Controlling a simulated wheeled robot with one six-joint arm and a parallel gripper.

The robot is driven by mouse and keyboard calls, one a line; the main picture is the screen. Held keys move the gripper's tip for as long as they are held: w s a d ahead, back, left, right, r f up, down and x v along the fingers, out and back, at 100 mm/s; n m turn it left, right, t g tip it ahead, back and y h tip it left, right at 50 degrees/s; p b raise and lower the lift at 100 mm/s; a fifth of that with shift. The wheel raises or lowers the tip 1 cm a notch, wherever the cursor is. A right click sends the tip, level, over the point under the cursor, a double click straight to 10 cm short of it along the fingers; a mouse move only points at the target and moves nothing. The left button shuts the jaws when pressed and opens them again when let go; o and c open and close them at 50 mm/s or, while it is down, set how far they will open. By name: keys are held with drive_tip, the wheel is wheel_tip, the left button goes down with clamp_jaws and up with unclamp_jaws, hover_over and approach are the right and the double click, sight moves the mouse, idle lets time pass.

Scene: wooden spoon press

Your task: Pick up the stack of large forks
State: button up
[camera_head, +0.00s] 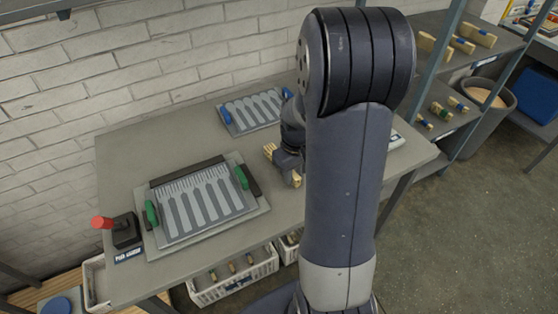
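My gripper (288,161) is over the right part of the grey table (130,180), partly hidden behind my own arm. Pale wooden pieces (270,150) show at its upper left, and more pale wood (296,180) shows below it. They look like two ends of one wooden stack lying under or between the fingers, but the middle is covered. I cannot tell whether these are the large forks, or whether the fingers are open or shut on them.
A press plate with green handles (200,208) and fork-like shapes lies on the table's left. A plate with blue handles (253,110) lies at the back. A red-knobbed box (127,232) stands at the left edge. Shelves with wooden bundles (463,45) stand right; white crates (235,283) sit below.

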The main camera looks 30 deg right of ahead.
clamp_jaws()
